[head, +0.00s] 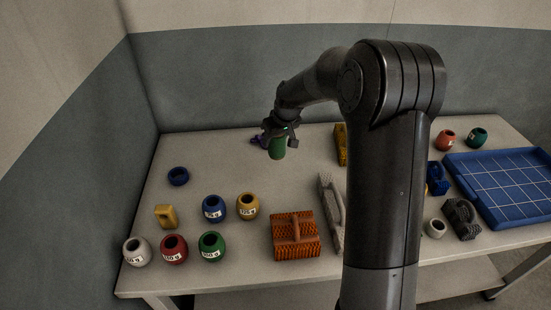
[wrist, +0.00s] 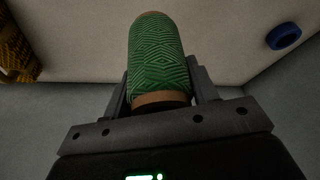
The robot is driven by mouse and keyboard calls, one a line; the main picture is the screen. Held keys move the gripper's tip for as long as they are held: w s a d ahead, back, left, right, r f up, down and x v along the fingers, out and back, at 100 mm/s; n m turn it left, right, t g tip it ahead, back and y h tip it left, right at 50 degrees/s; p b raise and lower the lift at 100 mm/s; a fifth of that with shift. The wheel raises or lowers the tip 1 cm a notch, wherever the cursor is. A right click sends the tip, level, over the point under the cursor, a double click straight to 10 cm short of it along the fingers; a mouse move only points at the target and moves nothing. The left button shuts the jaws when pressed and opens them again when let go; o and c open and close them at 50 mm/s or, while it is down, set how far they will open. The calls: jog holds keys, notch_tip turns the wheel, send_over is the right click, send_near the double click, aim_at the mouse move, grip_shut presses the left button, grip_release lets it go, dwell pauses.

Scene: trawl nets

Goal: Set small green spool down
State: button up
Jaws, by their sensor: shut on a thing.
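The small green spool (head: 277,151) is upright in my gripper (head: 279,138), over the back middle of the table. In the wrist view the spool (wrist: 157,52) shows a green diamond-patterned winding and tan ends. My gripper (wrist: 160,90) is shut on it, with one finger on each side. I cannot tell whether the spool's lower end touches the table (head: 220,155).
Labelled round weights and an orange brush (head: 294,237) are nearer the front. A blue tray (head: 500,222) is at right.

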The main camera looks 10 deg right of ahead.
jog(key=s+d+m+h, duration=0.1)
jog(key=s+d+m, duration=0.25)
jog(key=d, duration=1.15)
jog(key=shift+m+t+h, duration=0.3)
jog(key=shift+m, duration=0.05)
jog(key=shift+w+a+f, duration=1.1)
jog(key=shift+a+f, duration=0.3)
jog(key=shift+f, duration=0.4)
jog(key=shift+w+a+f, duration=1.05)
jog(key=shift+a+f, duration=0.35)
jog(key=shift+f, duration=0.35)
jog(key=shift+w+a+f, duration=1.1)
jog(key=shift+a+f, duration=0.3)
jog(key=shift+f, duration=0.4)
jog(key=o, duration=1)
jog(key=shift+f, duration=0.15)
